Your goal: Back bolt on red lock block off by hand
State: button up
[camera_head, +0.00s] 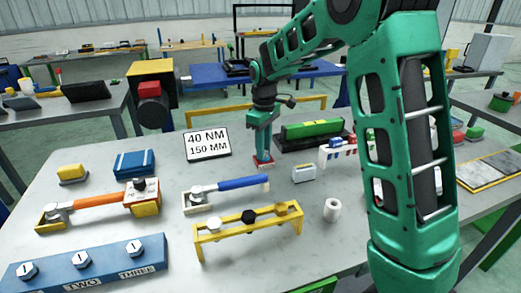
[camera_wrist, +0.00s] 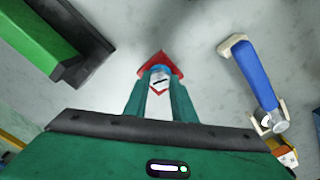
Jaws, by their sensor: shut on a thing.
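The red lock block (camera_head: 264,162) sits on the grey-white table, under my gripper. In the wrist view the red block (camera_wrist: 158,61) shows as a pointed shape beyond the fingertips. A bolt with a pale head with a dark mark (camera_wrist: 159,80) sits on the block, between my fingers. My gripper (camera_head: 263,155) points down and is shut on the bolt; it also fills the lower middle of the wrist view (camera_wrist: 159,88). The fingers hide the bolt's sides and part of the block. I cannot tell how far the bolt is threaded in.
A blue-handled wrench (camera_head: 228,185) lies left of the block, an orange-handled one (camera_head: 95,201) further left. A green level-like tool in a dark tray (camera_head: 313,130) is behind right. A yellow rack (camera_head: 247,230) and white roll (camera_head: 332,210) stand in front. A sign (camera_head: 207,145) stands behind left.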

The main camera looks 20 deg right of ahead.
jog(key=n, duration=0.3)
jog(key=shift+d+f+n, duration=0.15)
jog(key=shift+n, duration=0.15)
jog(key=n, duration=0.3)
jog(key=shift+n, duration=0.3)
jog(key=n, duration=0.6)
jog(key=shift+n, duration=0.3)
jog(key=o, duration=1.1)
jog(key=shift+w, duration=0.1)
jog(key=shift+c, duration=0.2)
